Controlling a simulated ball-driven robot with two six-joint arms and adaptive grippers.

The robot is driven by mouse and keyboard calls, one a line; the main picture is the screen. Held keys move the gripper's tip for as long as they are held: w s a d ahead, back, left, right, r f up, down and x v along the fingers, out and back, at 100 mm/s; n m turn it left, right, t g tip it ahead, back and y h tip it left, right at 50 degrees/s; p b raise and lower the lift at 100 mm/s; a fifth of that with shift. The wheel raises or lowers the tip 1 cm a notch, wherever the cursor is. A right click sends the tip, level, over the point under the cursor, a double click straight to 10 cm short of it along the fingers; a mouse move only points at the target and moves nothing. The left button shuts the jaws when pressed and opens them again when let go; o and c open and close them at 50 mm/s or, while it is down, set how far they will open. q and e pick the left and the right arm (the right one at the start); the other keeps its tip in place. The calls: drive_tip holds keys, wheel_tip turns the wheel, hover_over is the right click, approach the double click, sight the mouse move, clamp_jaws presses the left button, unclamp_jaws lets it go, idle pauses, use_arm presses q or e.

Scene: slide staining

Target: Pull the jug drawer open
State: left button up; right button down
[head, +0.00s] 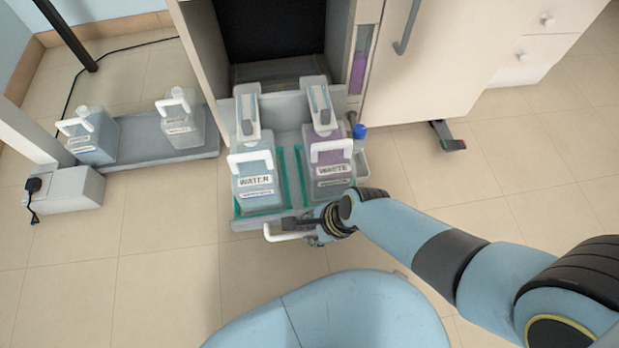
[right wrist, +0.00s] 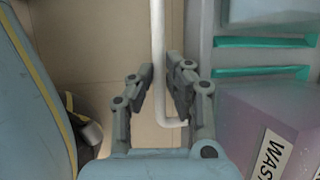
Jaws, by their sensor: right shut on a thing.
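The jug drawer (head: 245,224) stands pulled out from the dark cabinet opening. It carries a WATER jug (head: 255,190) with bluish liquid on the left and a WASTE jug (head: 330,187) with purple liquid on the right. Its white bar handle (head: 280,237) is on the front face, and it also shows in the right wrist view (right wrist: 157,40). My right gripper (head: 297,224) is at the drawer front, its two fingers on either side of the handle bar, shut on it in the right wrist view (right wrist: 159,75). My left gripper is not in view.
A low grey tray (head: 150,150) with two more jugs stands on the floor at left, near a white box with a plug (head: 75,190). A blue-capped bottle (head: 359,138) is beside the drawer's right side. Tiled floor in front is mostly clear.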

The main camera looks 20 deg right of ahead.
drive_tip(key=c, duration=1.6)
unclamp_jaws()
drive_tip(key=shift+w, duration=0.1)
drive_tip(key=shift+d+r, duration=0.1)
drive_tip(key=v, duration=1.1)
drive_tip(key=shift+s+r, duration=0.25)
drive_tip(key=shift+r, duration=0.05)
drive_tip(key=shift+d, duration=0.1)
